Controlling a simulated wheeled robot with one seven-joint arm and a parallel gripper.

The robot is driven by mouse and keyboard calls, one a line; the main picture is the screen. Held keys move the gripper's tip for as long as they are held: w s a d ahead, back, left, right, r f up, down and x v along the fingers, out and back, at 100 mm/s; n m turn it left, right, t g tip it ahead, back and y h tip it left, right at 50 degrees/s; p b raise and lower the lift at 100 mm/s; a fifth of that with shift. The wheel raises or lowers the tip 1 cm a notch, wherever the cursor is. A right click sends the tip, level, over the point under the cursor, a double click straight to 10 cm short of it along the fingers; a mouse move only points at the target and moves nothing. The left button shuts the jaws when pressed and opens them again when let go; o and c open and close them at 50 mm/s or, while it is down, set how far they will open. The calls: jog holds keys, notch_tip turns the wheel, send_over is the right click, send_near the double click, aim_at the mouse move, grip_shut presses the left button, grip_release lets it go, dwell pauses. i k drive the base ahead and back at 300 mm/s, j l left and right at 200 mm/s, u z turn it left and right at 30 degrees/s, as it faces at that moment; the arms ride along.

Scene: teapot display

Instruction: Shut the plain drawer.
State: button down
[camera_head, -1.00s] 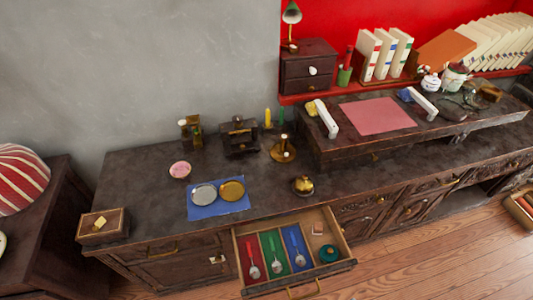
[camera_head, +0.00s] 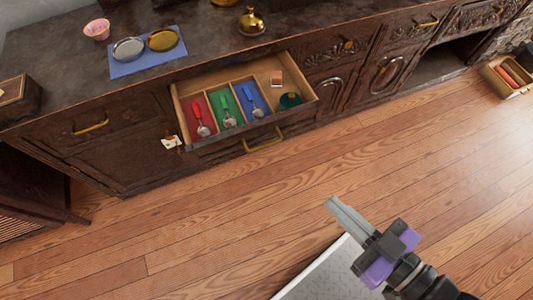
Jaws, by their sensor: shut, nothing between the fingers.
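The open drawer (camera_head: 181,124) sticks out from the dark wooden cabinet in the head view. Its front looks plain and carries a brass handle (camera_head: 263,140). Inside are red, green and blue sections, each with a spoon: a red-handled spoon (camera_head: 198,116), a green-handled spoon (camera_head: 226,108) and a blue-handled spoon (camera_head: 251,101). A dark teal round thing (camera_head: 290,100) and a small pinkish block (camera_head: 277,78) lie in the right section. My gripper (camera_head: 331,203) is shut and empty, over the floor in front of the drawer and to its right, apart from it.
The cabinet top (camera_head: 205,55) holds a blue mat (camera_head: 120,69) with two round dishes, a pink bowl (camera_head: 97,29) and a brass pot (camera_head: 251,22). An open box (camera_head: 512,85) sits on the floor at far right. The wooden floor between gripper and drawer is clear.

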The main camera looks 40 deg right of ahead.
aim_at(204, 90)
jog(key=k, duration=0.15)
jog(key=l+u, duration=0.1)
jog(key=u, duration=0.3)
jog(key=k+u, duration=0.1)
jog(key=u, duration=0.25)
jog(key=k+l+u, duration=0.1)
jog(key=u, duration=0.3)
